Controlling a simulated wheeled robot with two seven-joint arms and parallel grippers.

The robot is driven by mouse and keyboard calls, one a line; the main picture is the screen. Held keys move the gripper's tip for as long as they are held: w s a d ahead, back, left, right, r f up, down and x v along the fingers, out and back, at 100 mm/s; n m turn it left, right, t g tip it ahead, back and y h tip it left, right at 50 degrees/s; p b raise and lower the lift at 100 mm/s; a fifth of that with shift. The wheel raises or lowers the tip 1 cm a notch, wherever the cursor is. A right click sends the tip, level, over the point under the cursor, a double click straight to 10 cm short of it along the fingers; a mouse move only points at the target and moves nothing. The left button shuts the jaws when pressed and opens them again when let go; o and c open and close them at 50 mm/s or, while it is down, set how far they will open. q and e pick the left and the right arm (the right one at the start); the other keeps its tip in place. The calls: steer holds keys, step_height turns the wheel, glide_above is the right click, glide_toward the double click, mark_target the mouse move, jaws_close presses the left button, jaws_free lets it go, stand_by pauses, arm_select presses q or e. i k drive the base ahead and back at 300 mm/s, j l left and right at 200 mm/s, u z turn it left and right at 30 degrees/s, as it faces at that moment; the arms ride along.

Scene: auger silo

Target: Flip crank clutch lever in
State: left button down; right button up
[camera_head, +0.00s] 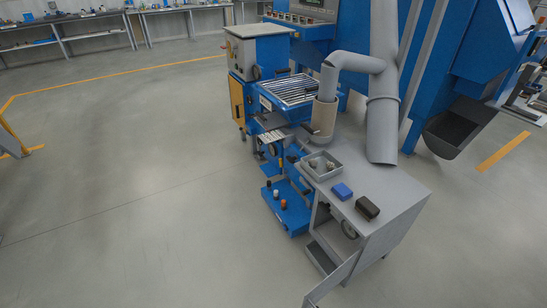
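The crank clutch lever cannot be made out for certain at this distance. A blue machine (268,102) with a slatted metal top (288,88) stands at the centre, with small dark knobs and handles on its near side. A round dark wheel (256,72) sits at the side of its grey control box (240,50). Another wheel (349,230) shows in shadow under the grey bench (385,190). A grey pipe (352,62) bends down into a tan cylinder (323,118) beside the slatted top. Neither of my grippers is in view.
On the bench are a grey tray (320,166) with small parts, a blue block (342,191) and a black block (367,207). A panel (335,283) juts out from the bench's front. A blue wheeled base (290,212) stands beside it.

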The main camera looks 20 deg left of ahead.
mark_target(280, 162)
steer(key=i+j, duration=1)
steer(key=j, duration=0.15)
steer(key=i+j+z, duration=0.1)
steer(key=i+j, duration=0.45)
